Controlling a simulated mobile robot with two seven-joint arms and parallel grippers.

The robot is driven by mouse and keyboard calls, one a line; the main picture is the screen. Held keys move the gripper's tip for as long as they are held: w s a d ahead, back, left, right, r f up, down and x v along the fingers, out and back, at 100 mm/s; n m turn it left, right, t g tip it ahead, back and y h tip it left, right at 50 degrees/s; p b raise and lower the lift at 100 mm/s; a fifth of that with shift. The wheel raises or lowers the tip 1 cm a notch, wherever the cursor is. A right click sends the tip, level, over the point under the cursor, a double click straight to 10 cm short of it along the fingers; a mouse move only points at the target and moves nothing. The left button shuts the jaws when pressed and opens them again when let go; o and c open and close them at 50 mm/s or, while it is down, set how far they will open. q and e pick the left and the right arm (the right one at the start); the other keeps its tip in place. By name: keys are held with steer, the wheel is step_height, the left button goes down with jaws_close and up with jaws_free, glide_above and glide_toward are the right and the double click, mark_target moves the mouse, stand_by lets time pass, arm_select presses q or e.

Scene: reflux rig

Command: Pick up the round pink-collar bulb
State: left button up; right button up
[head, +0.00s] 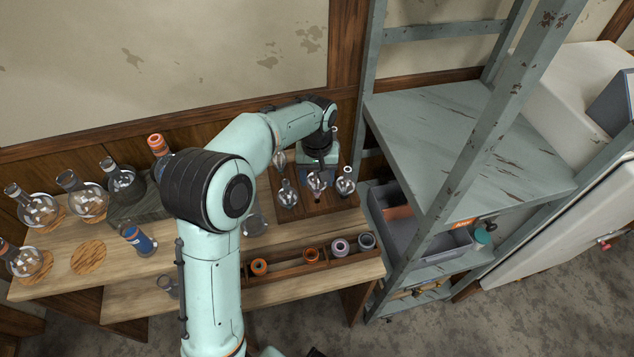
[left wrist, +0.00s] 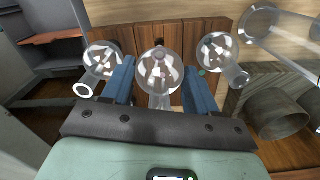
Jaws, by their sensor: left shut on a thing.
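My left gripper (head: 318,170) reaches over the dark wooden board at the back right of the bench. In the left wrist view its two blue fingers (left wrist: 160,82) are shut on a clear round glass bulb (left wrist: 158,70), which also shows in the head view (head: 317,182). I cannot make out a pink collar on this bulb. Other clear round bulbs stand on each side of it, one to the left (head: 288,195) and one to the right (head: 346,185) in the head view. I cannot tell whether the held bulb touches the board. My right gripper is not in view.
A wooden rack (head: 290,272) with several coloured-rim pieces runs along the bench front. Round flasks (head: 38,208) stand at the left on cork rings. A teal shelf unit (head: 470,140) rises close to the right of the board, with a grey bin (head: 430,245) on it.

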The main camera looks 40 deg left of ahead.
arm_select(q)
step_height(320, 180, up, 16)
steer(key=p, duration=0.2)
steer(key=shift+p, duration=0.35)
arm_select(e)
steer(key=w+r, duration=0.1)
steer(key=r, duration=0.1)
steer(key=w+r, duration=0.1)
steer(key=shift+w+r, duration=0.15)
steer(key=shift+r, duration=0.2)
arm_select(q)
steer(key=shift+f, duration=0.1)
